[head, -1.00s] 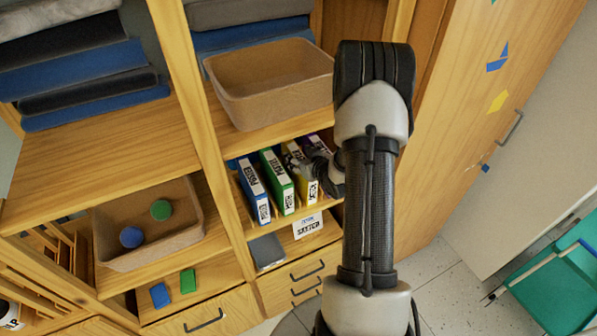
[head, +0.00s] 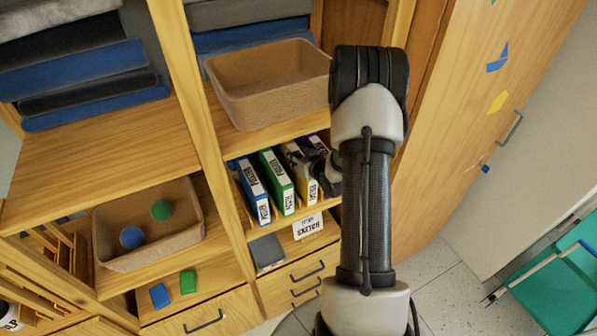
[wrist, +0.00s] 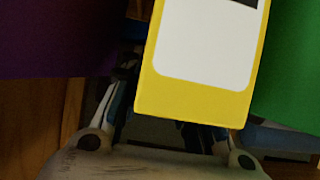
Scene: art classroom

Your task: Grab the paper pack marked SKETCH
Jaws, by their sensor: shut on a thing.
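A yellow pack (head: 312,190) stands upright in the row of packs on the middle shelf. In the wrist view the same yellow pack (wrist: 196,95) fills the centre, with a blank-looking part of its white label. I cannot read the word SKETCH on it. My gripper (wrist: 178,118) is shut on the yellow pack, its fingertips partly hidden behind it. In the head view my gripper (head: 318,172) is at the pack's upper right, partly hidden by my wrist and arm.
A green pack (head: 278,182) and a blue pack (head: 254,191) stand left of the yellow one. A purple pack (wrist: 55,38) is close on its other side. A brown bin (head: 270,110) sits on the shelf above. A wooden divider borders the row's left.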

